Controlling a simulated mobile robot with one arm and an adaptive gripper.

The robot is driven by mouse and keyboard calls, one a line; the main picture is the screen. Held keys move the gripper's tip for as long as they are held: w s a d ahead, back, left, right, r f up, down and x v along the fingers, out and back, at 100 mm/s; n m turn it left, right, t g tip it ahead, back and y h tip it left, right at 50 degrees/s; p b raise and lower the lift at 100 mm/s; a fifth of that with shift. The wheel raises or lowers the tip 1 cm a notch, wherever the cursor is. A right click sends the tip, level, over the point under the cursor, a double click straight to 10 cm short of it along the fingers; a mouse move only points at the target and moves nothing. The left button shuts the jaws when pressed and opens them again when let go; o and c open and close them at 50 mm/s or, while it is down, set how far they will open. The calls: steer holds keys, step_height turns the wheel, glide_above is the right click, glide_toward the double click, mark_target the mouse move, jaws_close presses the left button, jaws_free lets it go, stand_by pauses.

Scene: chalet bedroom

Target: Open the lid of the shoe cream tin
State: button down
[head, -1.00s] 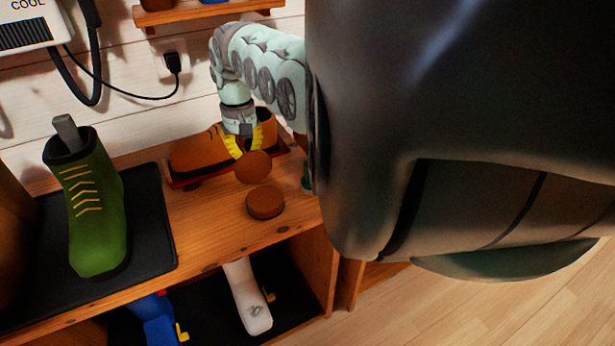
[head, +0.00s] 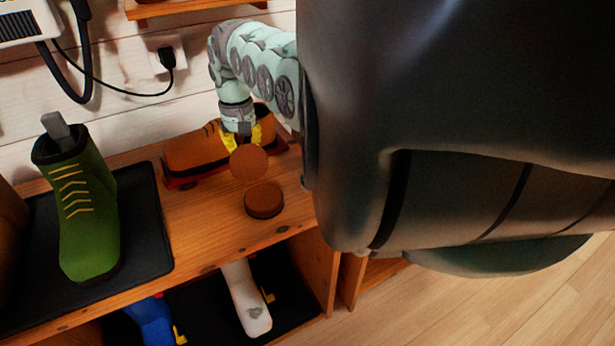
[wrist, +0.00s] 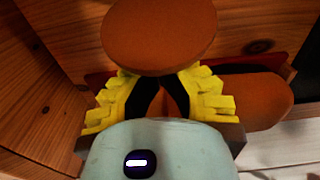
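The shoe cream tin's brown round base (head: 264,200) stands on the wooden bench top. Its brown disc-shaped lid (head: 248,163) is off the base, raised above and behind it, and tilted with its round face toward the head camera. My gripper (head: 246,141), with yellow fingers, is at the lid's far edge and appears shut on it. In the wrist view the lid (wrist: 158,35) covers the fingertips of my gripper (wrist: 157,76), so the exact contact is hidden. The inside of the tin is hard to make out.
A brown shoe (head: 195,152) on a dark red base stands just behind the gripper. A green boot (head: 85,215) stands on a black mat (head: 153,245) at left. A white item (head: 245,300) and a blue item (head: 152,320) lie on the shelf below. Bare wood surrounds the tin.

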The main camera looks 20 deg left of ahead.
steer(key=shift+w+d+r+p, duration=0.15)
steer(key=shift+d+p, duration=0.25)
steer(key=shift+p, duration=0.4)
steer(key=shift+s+d+r+p, duration=0.1)
steer(key=shift+s+d+p, duration=0.3)
steer(key=shift+p, duration=1.4)
steer(key=shift+r, duration=0.25)
steer(key=w+a+r+b, duration=0.1)
steer(key=a+r, duration=0.3)
steer(key=r, duration=0.8)
steer(key=shift+w+r, duration=0.35)
steer(key=shift+w, duration=0.2)
